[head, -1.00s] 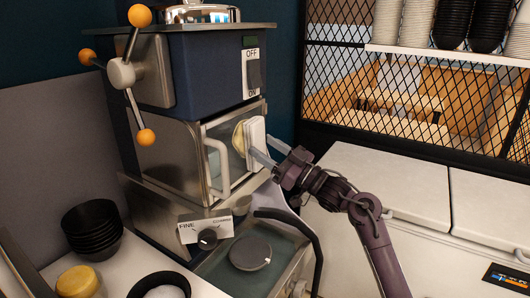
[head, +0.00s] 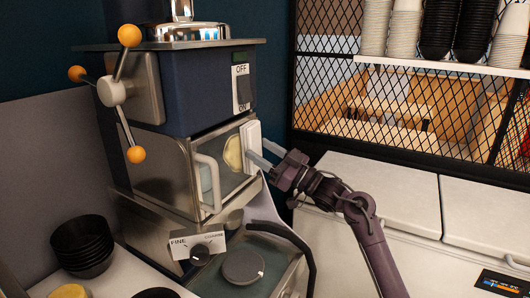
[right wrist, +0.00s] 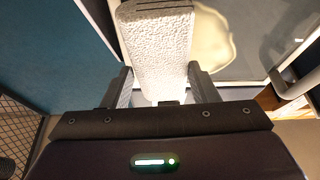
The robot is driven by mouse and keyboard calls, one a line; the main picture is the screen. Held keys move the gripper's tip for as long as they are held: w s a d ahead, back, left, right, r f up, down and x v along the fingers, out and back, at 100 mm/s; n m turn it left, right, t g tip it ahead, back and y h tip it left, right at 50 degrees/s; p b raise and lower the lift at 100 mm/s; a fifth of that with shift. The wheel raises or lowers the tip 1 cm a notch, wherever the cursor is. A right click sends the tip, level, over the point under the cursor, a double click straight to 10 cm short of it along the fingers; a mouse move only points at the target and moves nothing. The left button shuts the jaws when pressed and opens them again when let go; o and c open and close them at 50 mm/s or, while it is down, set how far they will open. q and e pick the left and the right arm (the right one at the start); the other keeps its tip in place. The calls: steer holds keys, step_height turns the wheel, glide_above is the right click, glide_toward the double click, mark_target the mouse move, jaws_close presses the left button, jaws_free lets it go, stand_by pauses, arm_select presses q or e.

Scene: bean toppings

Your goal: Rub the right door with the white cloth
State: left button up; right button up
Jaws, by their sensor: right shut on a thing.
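The door (head: 222,172) on the machine's right side is shut and has a glass pane, a pale bar handle (head: 209,184) and a pale yellow patch (head: 233,154). My right gripper (head: 262,153) is shut on the white cloth (head: 252,140), a thick, textured white block in the right wrist view (right wrist: 155,45). It holds the cloth at the door's right edge, just right of the patch. Whether the cloth touches the door I cannot tell. The patch shows beside the cloth in the right wrist view (right wrist: 213,42). My left gripper is not in view.
The machine has a three-armed lever (head: 116,92) with orange knobs and a dial panel (head: 198,246) below the door. Stacked black bowls (head: 82,246) stand at lower left. A mesh partition (head: 400,105) and white counter lids (head: 380,190) lie to the right.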

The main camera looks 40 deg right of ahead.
mark_target(252, 146)
steer(key=shift+s+a+p, duration=0.3)
steer(key=shift+s+a, duration=0.2)
steer(key=shift+a, duration=0.75)
steer(key=shift+s+a+p, duration=0.25)
steer(key=shift+s+a, duration=0.3)
steer(key=shift+a, duration=0.75)
steer(key=shift+s+a+p, duration=0.3)
steer(key=shift+s+a, duration=0.2)
steer(key=shift+a, duration=0.75)
steer(key=shift+s+a, duration=0.2)
steer(key=shift+a, duration=0.3)
steer(key=shift+s+a, duration=0.2)
steer(key=shift+a, duration=0.3)
steer(key=shift+d+r+p, duration=0.1)
steer(key=shift+r+p, duration=0.85)
steer(key=shift+w+d+b, duration=0.1)
steer(key=shift+w+d, duration=0.4)
steer(key=shift+d, duration=0.6)
steer(key=shift+w+d+b, duration=0.15)
steer(key=shift+w+d, duration=0.3)
steer(key=shift+d, duration=0.7)
steer(key=shift+w+d+b, duration=0.1)
steer(key=shift+w+d, duration=0.4)
steer(key=shift+d, duration=0.6)
steer(key=shift+w+d+b, duration=0.2)
steer(key=shift+w+d, duration=0.15)
steer(key=shift+d, duration=0.5)
steer(key=shift+w+d+b, duration=0.15)
steer(key=shift+w+d, duration=0.15)
steer(key=shift+d, duration=0.5)
